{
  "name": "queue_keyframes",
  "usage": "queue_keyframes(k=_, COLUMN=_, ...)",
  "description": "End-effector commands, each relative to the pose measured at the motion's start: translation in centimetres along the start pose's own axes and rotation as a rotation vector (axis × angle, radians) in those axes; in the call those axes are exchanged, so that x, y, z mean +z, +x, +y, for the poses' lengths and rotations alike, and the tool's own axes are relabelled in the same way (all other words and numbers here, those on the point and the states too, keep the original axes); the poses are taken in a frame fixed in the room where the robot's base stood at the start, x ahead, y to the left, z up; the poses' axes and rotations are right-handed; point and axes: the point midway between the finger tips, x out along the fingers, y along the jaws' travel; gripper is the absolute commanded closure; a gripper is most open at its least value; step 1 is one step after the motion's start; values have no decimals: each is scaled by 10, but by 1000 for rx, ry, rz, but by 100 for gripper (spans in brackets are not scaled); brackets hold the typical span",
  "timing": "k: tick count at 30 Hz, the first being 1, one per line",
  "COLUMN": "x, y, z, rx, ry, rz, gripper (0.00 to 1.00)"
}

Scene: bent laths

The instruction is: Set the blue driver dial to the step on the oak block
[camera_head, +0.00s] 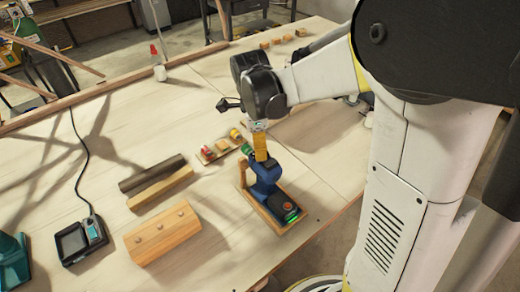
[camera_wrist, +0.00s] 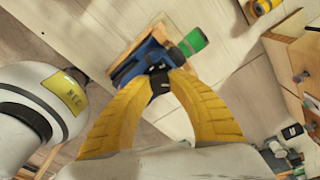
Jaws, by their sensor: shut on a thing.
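The blue driver (camera_head: 265,178) rests in a wooden cradle (camera_head: 248,200), with a green nose at its upper left and a dark foot with a green light at the lower right. It also shows in the wrist view (camera_wrist: 135,62), where the green nose (camera_wrist: 193,41) points up right. My gripper (camera_head: 260,157) is above the driver, its yellow fingers closed on a dark part at its top, apparently the dial. In the wrist view the fingertips (camera_wrist: 163,75) partly cover it; no dial marking is readable. A pale wooden block (camera_head: 162,237) with several round screw heads, probably the oak block, lies left of the driver.
A dark bar (camera_head: 152,172) and a pale lath (camera_head: 160,188) lie behind the block. A charger tray (camera_head: 72,242) with a cable is at left. A small board (camera_head: 218,148) with coloured pieces lies behind the driver. Bare tabletop surrounds these.

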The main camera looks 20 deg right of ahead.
Motion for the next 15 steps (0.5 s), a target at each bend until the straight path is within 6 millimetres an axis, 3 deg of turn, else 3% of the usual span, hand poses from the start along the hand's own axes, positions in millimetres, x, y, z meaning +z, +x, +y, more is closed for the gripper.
queue_keyframes(k=4, x=0, y=0, z=0, rx=0, ry=-1, rz=0, gripper=100)
queue_keyframes(k=5, x=0, y=0, z=0, rx=0, ry=-1, rz=0, gripper=71)
queue_keyframes(k=7, x=0, y=0, z=0, rx=0, ry=-1, rz=0, gripper=51)
queue_keyframes(k=15, x=0, y=0, z=1, rx=1, ry=-1, rz=1, gripper=51)
